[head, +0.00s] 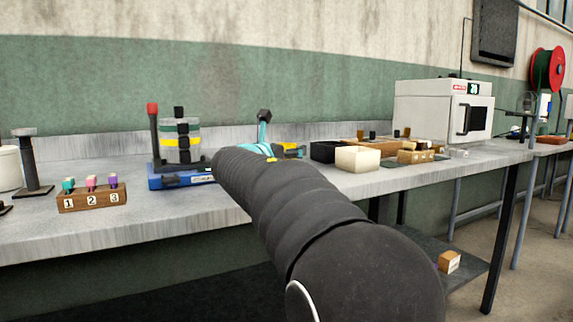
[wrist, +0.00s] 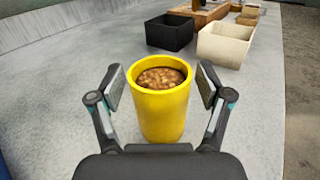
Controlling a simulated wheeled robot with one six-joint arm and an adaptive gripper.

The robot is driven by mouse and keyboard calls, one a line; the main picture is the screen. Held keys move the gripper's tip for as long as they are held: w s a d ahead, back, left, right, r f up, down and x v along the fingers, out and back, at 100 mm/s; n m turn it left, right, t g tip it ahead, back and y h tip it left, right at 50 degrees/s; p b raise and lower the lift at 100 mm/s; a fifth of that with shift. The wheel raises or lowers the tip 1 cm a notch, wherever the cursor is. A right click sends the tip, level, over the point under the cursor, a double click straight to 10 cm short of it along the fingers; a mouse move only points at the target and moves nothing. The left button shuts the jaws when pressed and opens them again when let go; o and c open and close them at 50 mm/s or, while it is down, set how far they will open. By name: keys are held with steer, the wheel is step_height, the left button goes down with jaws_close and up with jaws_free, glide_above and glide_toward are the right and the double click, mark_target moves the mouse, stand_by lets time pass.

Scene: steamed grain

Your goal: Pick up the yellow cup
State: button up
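The yellow cup (wrist: 161,113) stands upright on the grey table in the wrist view, filled with brown grain-like pieces. My gripper (wrist: 161,90) is open, with one finger pad on each side of the cup near its upper part. A small gap shows between each pad and the cup wall. In the head view my dark arm covers the area, and I cannot make out the cup clearly there.
A black box (wrist: 170,32) and a cream box (wrist: 226,43) stand beyond the cup. In the head view, a wooden rack (head: 92,198) with numbers and a blue-based device (head: 181,177) stand left of my arm. A white oven (head: 443,108) is at the right.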

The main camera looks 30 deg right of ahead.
jaws_close()
steer(key=shift+r, duration=0.1)
steer(key=shift+r, duration=0.5)
steer(key=s+d+r+p, duration=0.3)
steer(key=s+d+r, duration=0.5)
steer(key=r, duration=0.2)
steer(key=shift+s, duration=0.3)
